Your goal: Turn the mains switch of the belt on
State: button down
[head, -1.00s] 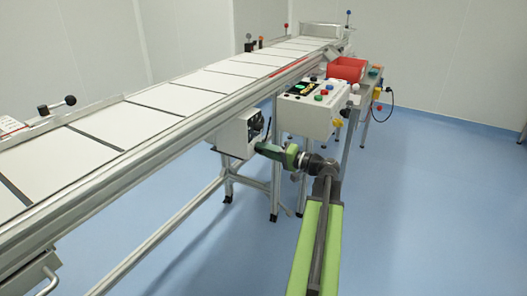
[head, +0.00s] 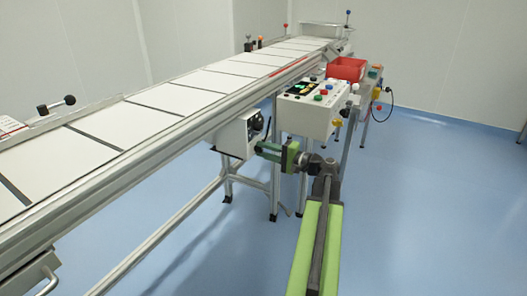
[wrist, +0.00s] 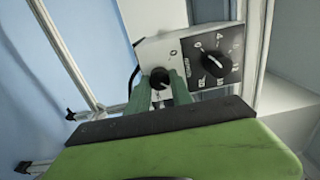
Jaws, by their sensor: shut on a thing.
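The white control box (head: 232,139) hangs under the side of the belt (head: 150,107). In the wrist view the box (wrist: 162,50) carries a small black turning knob (wrist: 160,76), which looks like the mains switch. Beside it to the right is a larger black dial (wrist: 213,62) on a dark scaled plate. My gripper (head: 260,149) reaches the box from the right in the head view. In the wrist view its two green fingers stand on either side of the small knob and are shut on it. The knob's marks are too small to read.
A white panel with coloured buttons (head: 310,116) stands behind my gripper, with a red bin (head: 346,68) beyond it. Belt legs and a slanting rail (head: 180,243) are below. The blue floor to the right is clear.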

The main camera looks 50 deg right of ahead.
jog(key=c, duration=1.1)
grip_release()
jog(key=shift+c, duration=0.2)
jog(key=v, duration=1.7)
jog(key=shift+s, duration=0.3)
jog(key=shift+f, duration=0.1)
